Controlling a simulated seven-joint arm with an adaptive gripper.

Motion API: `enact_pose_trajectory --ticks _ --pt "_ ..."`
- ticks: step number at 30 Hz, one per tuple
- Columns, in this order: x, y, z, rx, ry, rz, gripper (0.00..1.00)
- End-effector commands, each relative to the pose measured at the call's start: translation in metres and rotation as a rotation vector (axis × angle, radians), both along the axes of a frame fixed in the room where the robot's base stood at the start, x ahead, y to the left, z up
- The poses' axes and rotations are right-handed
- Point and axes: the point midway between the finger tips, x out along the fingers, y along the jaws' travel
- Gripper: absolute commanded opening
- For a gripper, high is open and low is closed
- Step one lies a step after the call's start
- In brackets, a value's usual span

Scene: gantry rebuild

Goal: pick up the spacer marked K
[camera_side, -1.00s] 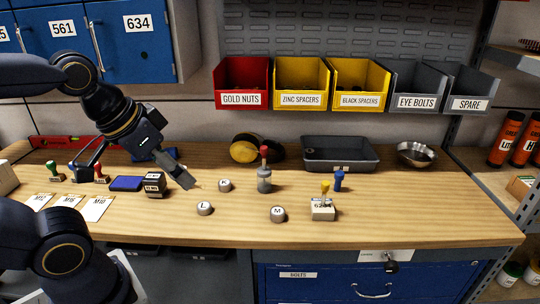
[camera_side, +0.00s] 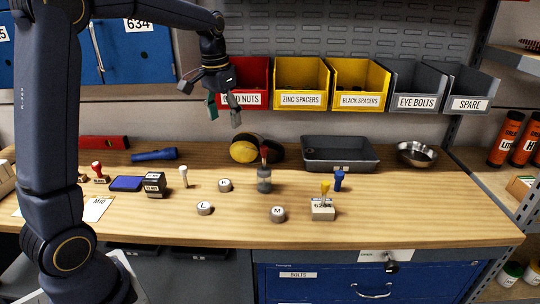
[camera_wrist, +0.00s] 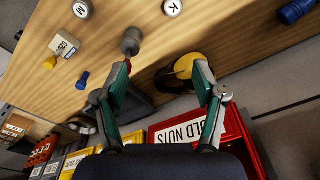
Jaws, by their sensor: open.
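The spacer marked K (camera_side: 225,185) is a short round grey disc with a white top, lying on the wooden bench left of the middle. In the wrist view it sits at the top edge (camera_wrist: 173,8). Similar spacers marked L (camera_side: 204,208) and M (camera_side: 277,214) lie nearer the front edge; M also shows in the wrist view (camera_wrist: 82,9). My gripper (camera_side: 225,115) is open and empty, high above the back of the bench, in front of the red bin and well above K. In the wrist view its two green-padded fingers (camera_wrist: 165,82) are spread apart.
A grey cylinder with a red-handled tool (camera_side: 264,180) stands right of K, and a pale peg (camera_side: 184,176) stands left. A black and yellow roll (camera_side: 246,150) lies behind. A grey tray (camera_side: 340,155) and hanging bins (camera_side: 300,98) are at the back. Bench around K is clear.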

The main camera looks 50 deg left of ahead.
Motion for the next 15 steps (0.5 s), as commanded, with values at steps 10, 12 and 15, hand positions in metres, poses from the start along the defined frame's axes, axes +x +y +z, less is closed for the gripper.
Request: enact_pose_trajectory --ticks 10,12,15 --pt "0.002 0.033 -0.072 -0.037 0.106 0.072 0.70" --pt "0.001 0.032 -0.087 -0.037 0.108 0.071 0.70" --pt "0.001 0.032 -0.112 -0.037 0.108 0.071 0.70"
